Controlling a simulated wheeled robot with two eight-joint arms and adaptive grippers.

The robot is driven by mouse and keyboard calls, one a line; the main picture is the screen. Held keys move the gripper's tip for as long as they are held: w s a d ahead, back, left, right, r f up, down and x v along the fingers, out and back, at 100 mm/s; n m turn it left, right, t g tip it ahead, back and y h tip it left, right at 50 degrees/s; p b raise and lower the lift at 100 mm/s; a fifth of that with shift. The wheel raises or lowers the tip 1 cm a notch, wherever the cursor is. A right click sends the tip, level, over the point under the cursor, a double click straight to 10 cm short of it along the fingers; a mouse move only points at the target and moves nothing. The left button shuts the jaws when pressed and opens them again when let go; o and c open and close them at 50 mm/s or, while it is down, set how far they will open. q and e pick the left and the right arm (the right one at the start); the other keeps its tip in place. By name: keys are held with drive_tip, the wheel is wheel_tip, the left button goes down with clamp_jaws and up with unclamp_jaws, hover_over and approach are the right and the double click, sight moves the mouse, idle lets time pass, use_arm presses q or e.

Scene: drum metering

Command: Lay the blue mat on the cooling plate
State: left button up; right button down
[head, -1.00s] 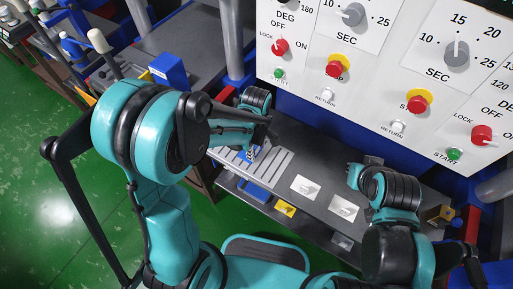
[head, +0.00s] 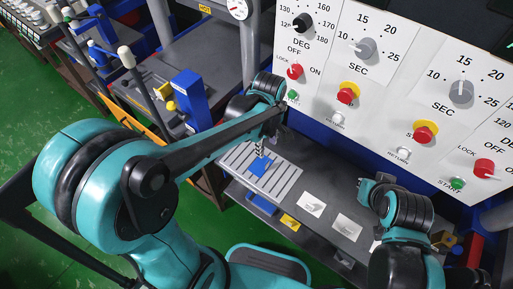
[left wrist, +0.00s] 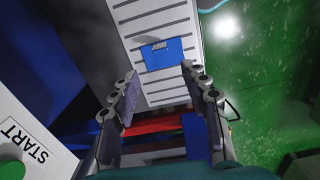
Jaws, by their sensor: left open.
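The blue mat (head: 258,169) lies on the light grey slatted cooling plate (head: 283,182) on the bench. In the left wrist view the mat (left wrist: 163,58) lies inside the edges of the slatted plate (left wrist: 160,17), with a small grey tab on it. My left gripper (head: 263,149) is just above the mat in the head view. In the left wrist view its fingers (left wrist: 162,86) are apart with nothing between them, and the mat is beyond the tips. My right arm is at the right of the head view; its gripper (head: 372,188) is small there and its jaws are unclear.
White cards (head: 311,204) with grey pieces lie right of the plate. The control panel (head: 385,75) with knobs and buttons stands behind the bench. A blue lever block (head: 188,95) stands at upper left.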

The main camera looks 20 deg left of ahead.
use_arm(q)
drive_tip(key=s+a+r+m+t, duration=0.6)
drive_tip(key=s+m, duration=0.3)
drive_tip(key=m, duration=0.4)
drive_tip(key=shift+a+r+t, duration=0.4)
drive_tip(key=shift+a+r, duration=0.1)
drive_tip(key=shift+a, duration=0.05)
drive_tip(key=shift+s+f, duration=0.1)
